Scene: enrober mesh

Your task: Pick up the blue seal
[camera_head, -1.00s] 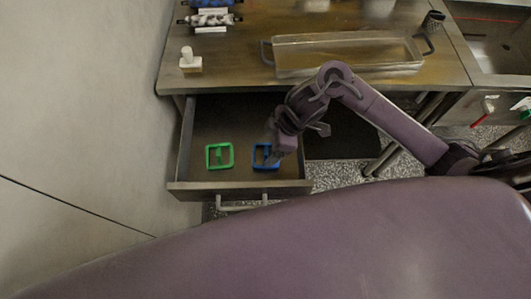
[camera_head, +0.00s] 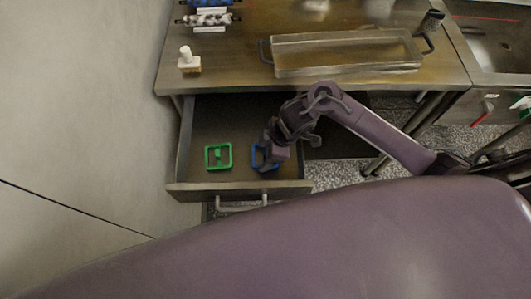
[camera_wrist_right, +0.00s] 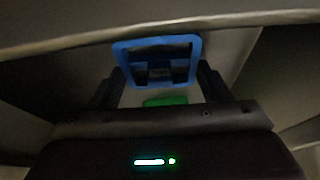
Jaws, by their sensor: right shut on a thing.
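The blue seal (camera_head: 257,155), a square frame, is in the open drawer (camera_head: 240,187), partly hidden by my right gripper (camera_head: 268,160) in the head view. In the right wrist view the blue seal (camera_wrist_right: 157,62) stands between the two dark fingers of my right gripper (camera_wrist_right: 158,82), which is shut on it. Whether the seal still touches the drawer floor I cannot tell. A green seal (camera_head: 218,157) lies in the drawer to the left, and a bit of it (camera_wrist_right: 166,101) shows below the blue one in the wrist view. My left gripper is not in view.
The drawer's walls surround the gripper, with a handle (camera_head: 241,206) at its front. On the table above (camera_head: 235,75) are a clear tray (camera_head: 345,72), a white-handled brush (camera_head: 188,61) and a dark mesh cup (camera_head: 432,21). A pale wall (camera_head: 80,110) is close on the left.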

